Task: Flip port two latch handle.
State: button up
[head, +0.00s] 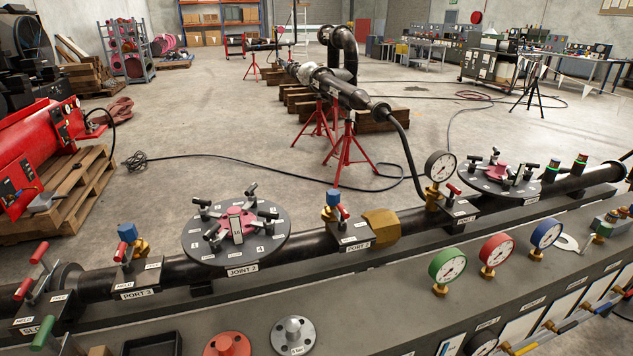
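The port 2 mount (350,233) sits on the long black pipe in the middle of the head view, with its white PORT 2 label on the front. Its latch handle (343,211) has a red grip and leans up and to the left from the top of the mount. A brass fitting with a blue cap (333,199) stands just behind and left of the handle, close to it. A large brass hex plug (381,228) is on the right side of the mount. My gripper is not in view.
Left of port 2 is the round JOINT 2 flange (268,247); farther left is port 3 (137,285) with a similar red handle. A pressure gauge (440,166) stands to the right. Green, red and blue gauges (496,252) rise from the grey bench (385,300) in front.

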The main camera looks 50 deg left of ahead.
aim_at(342, 214)
jog(key=u, duration=0.9)
jog(key=i, duration=0.9)
jog(key=u, duration=0.95)
